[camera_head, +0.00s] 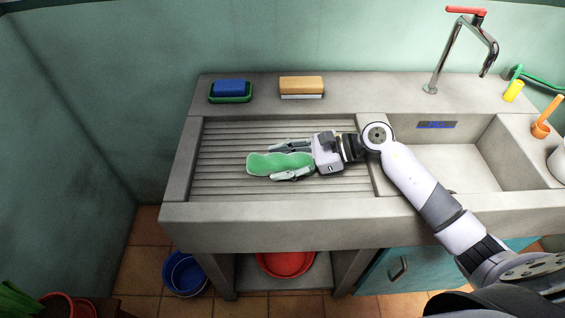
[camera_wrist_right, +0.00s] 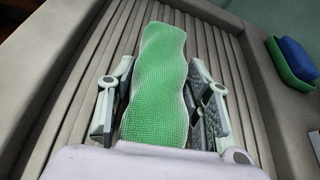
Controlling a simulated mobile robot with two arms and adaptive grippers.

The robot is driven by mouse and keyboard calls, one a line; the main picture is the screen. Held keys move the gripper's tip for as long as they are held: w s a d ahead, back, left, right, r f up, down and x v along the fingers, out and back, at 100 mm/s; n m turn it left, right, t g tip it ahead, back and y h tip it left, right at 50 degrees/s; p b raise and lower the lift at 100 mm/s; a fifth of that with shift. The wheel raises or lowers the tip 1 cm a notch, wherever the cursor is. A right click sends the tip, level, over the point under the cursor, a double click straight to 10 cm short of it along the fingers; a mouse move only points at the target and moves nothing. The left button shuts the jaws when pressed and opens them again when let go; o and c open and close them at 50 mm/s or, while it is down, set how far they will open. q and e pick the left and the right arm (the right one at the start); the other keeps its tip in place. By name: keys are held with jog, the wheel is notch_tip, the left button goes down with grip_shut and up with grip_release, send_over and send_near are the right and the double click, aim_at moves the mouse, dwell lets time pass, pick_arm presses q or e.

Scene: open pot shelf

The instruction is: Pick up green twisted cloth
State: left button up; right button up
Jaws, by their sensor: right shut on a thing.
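The green twisted cloth (camera_head: 279,162) lies over the ribbed drainboard of the concrete sink, long side running left to right in the head view. In the right wrist view the cloth (camera_wrist_right: 158,85) runs lengthwise between the two fingers. My right gripper (camera_head: 290,161) comes from the right, with one finger on each side of the cloth, shut on its near part. The cloth's far end sticks out past the fingertips. I cannot tell whether the cloth touches the ribs below. My left gripper is in neither view.
A blue sponge in a green dish (camera_head: 230,98) and a tan brush (camera_head: 301,87) stand on the back ledge. The sink basin (camera_head: 440,168) and tap (camera_head: 440,70) are at the right. The drainboard (camera_head: 222,145) is otherwise clear, with raised rims.

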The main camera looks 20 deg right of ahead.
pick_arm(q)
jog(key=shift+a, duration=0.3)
pick_arm(e)
jog(key=c, duration=0.5)
jog(key=shift+r, duration=0.15)
